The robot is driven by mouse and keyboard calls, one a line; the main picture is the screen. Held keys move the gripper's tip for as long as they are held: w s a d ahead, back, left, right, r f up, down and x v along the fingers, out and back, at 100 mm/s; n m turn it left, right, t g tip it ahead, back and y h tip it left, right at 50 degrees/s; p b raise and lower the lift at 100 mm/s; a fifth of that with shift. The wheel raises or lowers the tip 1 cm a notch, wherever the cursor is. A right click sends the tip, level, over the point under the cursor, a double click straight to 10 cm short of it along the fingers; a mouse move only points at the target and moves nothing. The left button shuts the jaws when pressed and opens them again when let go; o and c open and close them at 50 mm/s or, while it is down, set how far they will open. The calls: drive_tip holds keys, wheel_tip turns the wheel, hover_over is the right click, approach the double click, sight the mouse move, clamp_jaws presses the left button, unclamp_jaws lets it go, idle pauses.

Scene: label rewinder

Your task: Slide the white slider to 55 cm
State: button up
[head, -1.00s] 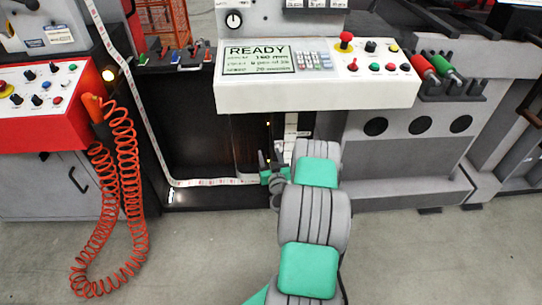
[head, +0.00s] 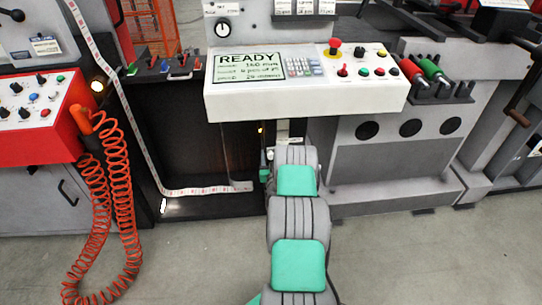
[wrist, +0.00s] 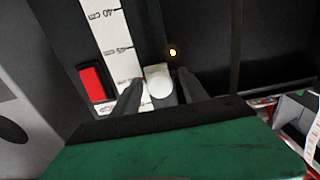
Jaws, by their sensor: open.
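In the wrist view a white slider (wrist: 158,83) with a rounded knob sits beside a white centimetre scale (wrist: 113,38). The scale shows marks at 40 and 45, with the lower end partly hidden. The slider lies a little past the 45 mark, toward the gripper; I cannot read its exact value. My gripper (wrist: 160,92) is open, with one dark finger on each side of the knob; I cannot tell whether they touch it. In the head view my arm hides the slider and most of the gripper; part of the scale (head: 282,130) shows above it.
A red block (wrist: 96,83) sits left of the scale, and a small lit lamp (wrist: 173,52) is near the slider. The white control panel (head: 310,85) overhangs the area. A paper web (head: 205,190) runs left of the arm. Orange coiled hose (head: 125,190) hangs at left.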

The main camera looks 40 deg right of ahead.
drive_tip(key=shift+c, duration=0.2)
drive_tip(key=c, duration=1)
clamp_jaws()
drive_tip(key=shift+w+a, duration=0.1)
drive_tip(key=shift+a, duration=0.1)
